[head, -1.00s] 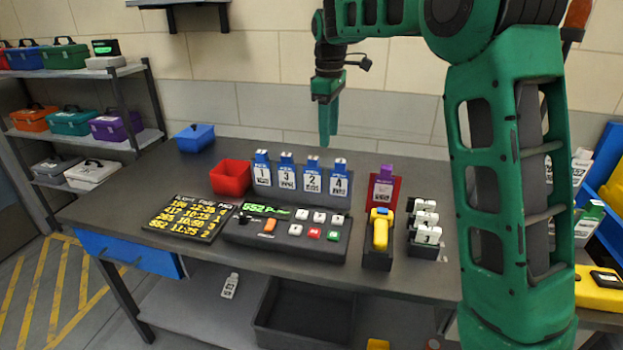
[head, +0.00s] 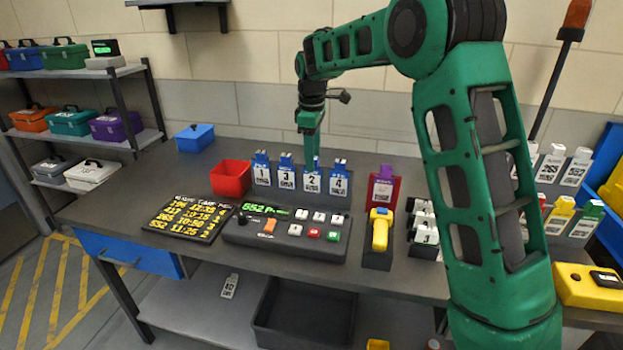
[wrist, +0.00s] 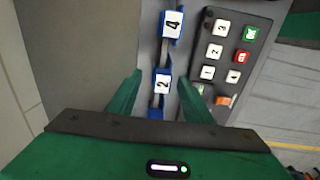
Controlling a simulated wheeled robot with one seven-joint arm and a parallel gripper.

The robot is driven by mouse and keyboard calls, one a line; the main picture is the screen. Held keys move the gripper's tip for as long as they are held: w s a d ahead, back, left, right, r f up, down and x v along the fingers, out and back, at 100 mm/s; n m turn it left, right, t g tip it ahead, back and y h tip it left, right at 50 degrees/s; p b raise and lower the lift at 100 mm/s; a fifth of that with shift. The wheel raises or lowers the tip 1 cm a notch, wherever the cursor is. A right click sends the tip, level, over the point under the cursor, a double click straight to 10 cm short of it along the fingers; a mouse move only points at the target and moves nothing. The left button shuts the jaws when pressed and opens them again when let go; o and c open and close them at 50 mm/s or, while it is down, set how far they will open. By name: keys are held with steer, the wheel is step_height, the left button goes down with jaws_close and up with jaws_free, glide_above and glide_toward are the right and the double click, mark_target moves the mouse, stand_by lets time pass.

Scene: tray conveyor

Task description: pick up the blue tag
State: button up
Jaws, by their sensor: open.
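Several blue tags with white number labels stand upright in a row at the back of the table: tag 1 (head: 262,174), tag 3 (head: 286,177), tag 2 (head: 312,181) and tag 4 (head: 338,184). My gripper (head: 311,157) is open, pointing down at the top of tag 2. In the wrist view, tag 2 (wrist: 162,84) shows between the two fingers of my gripper (wrist: 160,86), and tag 4 (wrist: 173,25) lies beyond them. I cannot tell how far down the fingers reach beside tag 2.
In front are a button panel (head: 285,236), a dark board with yellow text (head: 181,217) and a yellow handheld device (head: 380,232). A blue box (head: 195,137) sits behind.

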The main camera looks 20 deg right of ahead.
steer(key=shift+f, duration=1.15)
steer(key=c, duration=1.2)
steer(key=shift+o, duration=0.2)
steer(key=shift+r, duration=0.15)
step_height(320, 180, up, 7)
steer(key=shift+s+r, duration=0.1)
steer(key=shift+s, duration=0.05)
steer(key=s+a, duration=0.7)
steer(key=s, duration=0.5)
steer(key=shift+s+f, duration=0.15)
steer(key=shift+f, duration=0.1)
steer(key=shift+r, duration=0.15)
step_height(320, 180, up, 6)
steer(key=shift+r, duration=0.15)
